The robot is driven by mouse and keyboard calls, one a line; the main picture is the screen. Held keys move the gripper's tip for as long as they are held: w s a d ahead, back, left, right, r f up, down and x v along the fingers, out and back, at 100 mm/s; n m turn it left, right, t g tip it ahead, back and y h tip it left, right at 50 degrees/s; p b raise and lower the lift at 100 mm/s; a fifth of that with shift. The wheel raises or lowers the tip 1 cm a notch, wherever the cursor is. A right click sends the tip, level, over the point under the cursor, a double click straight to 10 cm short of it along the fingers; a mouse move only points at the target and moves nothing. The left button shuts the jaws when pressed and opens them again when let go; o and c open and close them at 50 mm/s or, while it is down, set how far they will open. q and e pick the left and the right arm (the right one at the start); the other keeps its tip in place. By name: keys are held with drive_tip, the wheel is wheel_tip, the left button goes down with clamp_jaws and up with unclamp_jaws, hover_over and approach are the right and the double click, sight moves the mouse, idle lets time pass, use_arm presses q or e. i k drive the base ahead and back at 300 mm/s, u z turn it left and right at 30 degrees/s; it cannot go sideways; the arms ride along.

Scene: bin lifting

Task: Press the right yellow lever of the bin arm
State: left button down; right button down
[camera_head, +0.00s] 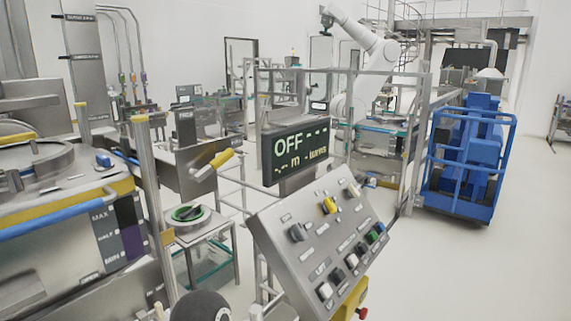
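A yellow lever (222,158) with a pale metal end sits at the right end of a grey arm (165,158) left of the display; I take it for the right lever of the bin arm. Another yellow part (18,138) shows at the left edge, above a large round-topped metal bin (60,165) with yellow and blue trim. I cannot tell for sure whether it is the matching left lever. Nothing touches the right lever. Neither of my grippers can be made out in this view.
A slanted control panel (290,262) with several knobs stands in front, under a display (295,150) reading OFF. A dark rounded shape (200,306) is at the bottom edge. A small metal table (205,228) is left of the panel. A blue cart (465,165) stands right; floor there is clear.

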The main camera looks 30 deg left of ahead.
sight(195, 175)
drive_tip(key=z, duration=0.05)
drive_tip(key=i, duration=1)
drive_tip(key=u, duration=0.65)
drive_tip(key=i, duration=0.45)
drive_tip(key=u, duration=0.4)
drive_tip(key=k, duration=0.9)
drive_tip(key=u, duration=0.2)
drive_tip(key=i, duration=0.9)
drive_tip(key=z, duration=0.15)
